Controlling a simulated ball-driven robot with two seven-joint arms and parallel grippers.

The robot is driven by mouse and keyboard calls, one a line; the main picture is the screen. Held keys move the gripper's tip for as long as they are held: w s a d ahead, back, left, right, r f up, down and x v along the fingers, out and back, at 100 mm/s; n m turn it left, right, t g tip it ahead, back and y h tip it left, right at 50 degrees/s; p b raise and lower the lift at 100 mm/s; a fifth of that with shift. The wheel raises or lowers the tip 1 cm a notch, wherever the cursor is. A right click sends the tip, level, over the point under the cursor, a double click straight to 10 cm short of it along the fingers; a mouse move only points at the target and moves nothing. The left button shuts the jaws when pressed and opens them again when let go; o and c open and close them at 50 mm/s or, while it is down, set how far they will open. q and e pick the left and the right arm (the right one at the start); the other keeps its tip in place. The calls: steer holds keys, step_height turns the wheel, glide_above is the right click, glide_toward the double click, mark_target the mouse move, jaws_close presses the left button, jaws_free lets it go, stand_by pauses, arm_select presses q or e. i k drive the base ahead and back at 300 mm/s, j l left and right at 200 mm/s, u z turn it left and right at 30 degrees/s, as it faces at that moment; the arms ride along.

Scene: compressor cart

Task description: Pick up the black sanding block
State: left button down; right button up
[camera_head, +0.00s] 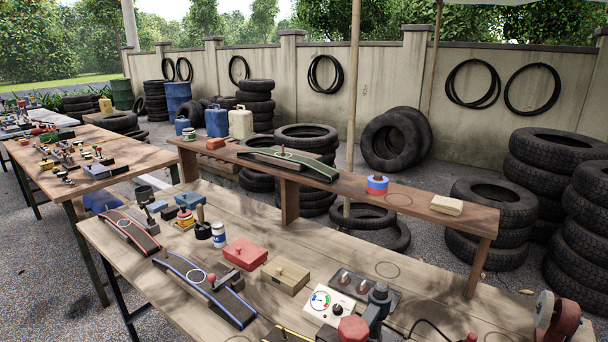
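No gripper of mine is in view. I cannot clearly single out a black sanding block. Another small dark piece (170,212) lies farther left, near the red-edged ramp (128,231). Both are too small to identify for certain. Nothing is seen holding either of them.
The wooden front bench (300,244) also bears a red box (245,254), a tan box (286,275), a white gauge box (328,306) and a switch plate (365,290). A raised shelf (337,187) spans its back. Stacked tyres stand behind.

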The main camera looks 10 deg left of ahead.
mark_target(167, 214)
steer(key=u, duration=1.2)
steer(key=i+j, duration=0.05)
